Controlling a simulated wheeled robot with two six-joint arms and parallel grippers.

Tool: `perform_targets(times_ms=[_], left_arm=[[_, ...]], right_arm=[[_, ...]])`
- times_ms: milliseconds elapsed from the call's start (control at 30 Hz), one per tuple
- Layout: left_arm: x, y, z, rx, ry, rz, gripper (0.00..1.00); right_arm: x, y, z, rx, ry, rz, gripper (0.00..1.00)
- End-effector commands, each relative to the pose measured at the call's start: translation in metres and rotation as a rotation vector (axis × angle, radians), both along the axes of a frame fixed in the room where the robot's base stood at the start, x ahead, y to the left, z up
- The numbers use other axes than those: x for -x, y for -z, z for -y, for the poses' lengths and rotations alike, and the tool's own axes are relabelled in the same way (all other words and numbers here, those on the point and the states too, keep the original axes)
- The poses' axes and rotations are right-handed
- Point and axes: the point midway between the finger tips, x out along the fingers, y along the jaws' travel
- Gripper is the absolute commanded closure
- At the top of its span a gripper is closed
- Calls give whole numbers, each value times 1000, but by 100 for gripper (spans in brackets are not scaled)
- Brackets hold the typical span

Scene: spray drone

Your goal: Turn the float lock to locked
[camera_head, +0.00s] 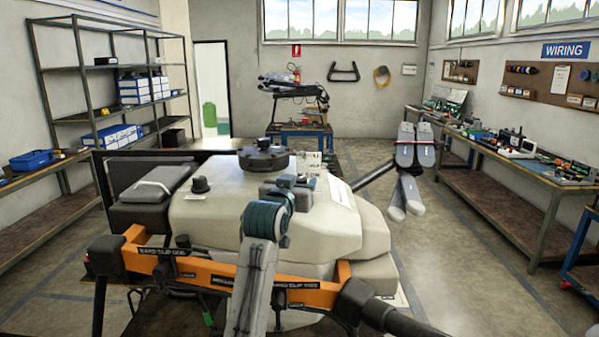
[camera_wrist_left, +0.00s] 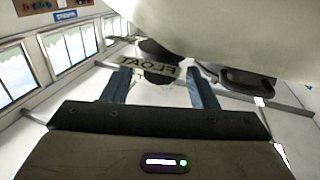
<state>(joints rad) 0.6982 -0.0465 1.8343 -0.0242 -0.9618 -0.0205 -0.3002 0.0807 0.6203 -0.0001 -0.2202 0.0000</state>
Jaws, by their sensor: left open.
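The spray drone's pale tank (camera_head: 215,220) fills the middle of the head view, behind an orange frame (camera_head: 215,275). My left arm reaches up over the frame, and its left gripper (camera_head: 291,183) is at the tank's top. In the left wrist view, the left gripper (camera_wrist_left: 157,73) has its two blue-grey fingers apart. A plate reading FLOAT (camera_wrist_left: 148,67), seen upside down, lies just beyond the fingertips. A dark part, perhaps the float lock (camera_wrist_left: 157,80), shows between the fingers, with no clear grip on it. Its turned position cannot be told. My right gripper is out of view.
A round black cap (camera_head: 264,158) and a small black knob (camera_head: 200,185) stand on the tank. Folded grey drone arms (camera_head: 408,170) stick out at right. A workbench (camera_head: 530,170) lines the right wall, shelves (camera_head: 120,90) the left. The floor between is mostly clear.

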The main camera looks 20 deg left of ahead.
Motion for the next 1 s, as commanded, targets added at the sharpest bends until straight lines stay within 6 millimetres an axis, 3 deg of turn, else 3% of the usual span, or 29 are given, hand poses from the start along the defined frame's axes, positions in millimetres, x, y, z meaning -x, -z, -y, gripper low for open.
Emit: perform_targets(times_ms=[200,467,500,733,1000], left_arm=[[-17,0,0,-1,0,-1,47],[-19,1,0,-1,0,0,47],[-19,1,0,-1,0,0,49],[-19,1,0,-1,0,0,91],[-19,1,-1,-3,54,-1,91]], right_arm=[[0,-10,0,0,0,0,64],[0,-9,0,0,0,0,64],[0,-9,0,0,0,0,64],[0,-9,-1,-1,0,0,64],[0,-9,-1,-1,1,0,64]])
